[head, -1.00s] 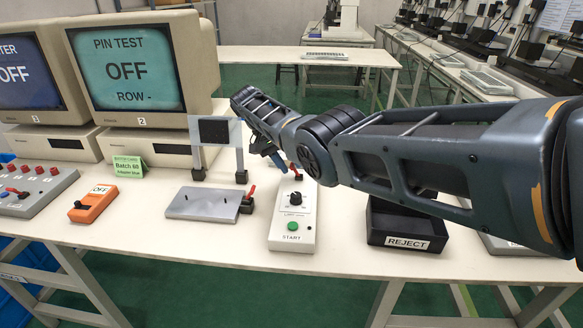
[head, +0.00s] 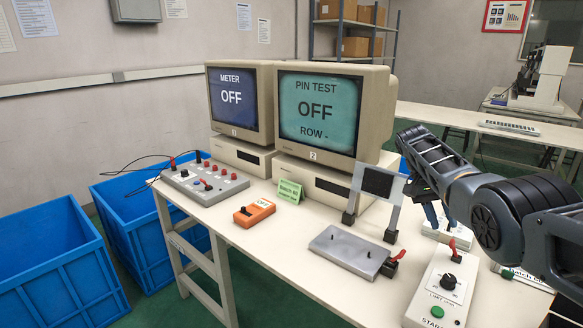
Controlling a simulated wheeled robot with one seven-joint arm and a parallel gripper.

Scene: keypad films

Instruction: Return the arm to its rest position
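My arm comes in from the right edge in the head view. My gripper (head: 436,216) hangs over the bench, just right of the upright plate on the metal fixture and behind the white START box (head: 443,288). Its dark blue fingers are small and partly hidden by the wrist, so I cannot tell whether they are open or shut. I see nothing clearly held.
The white bench (head: 300,262) carries a grey fixture (head: 345,250), an orange meter (head: 254,212) reading OFF, a green batch card (head: 290,191), a grey switch box (head: 202,182) and two monitors (head: 318,112). Blue crates (head: 62,262) stand on the floor at left.

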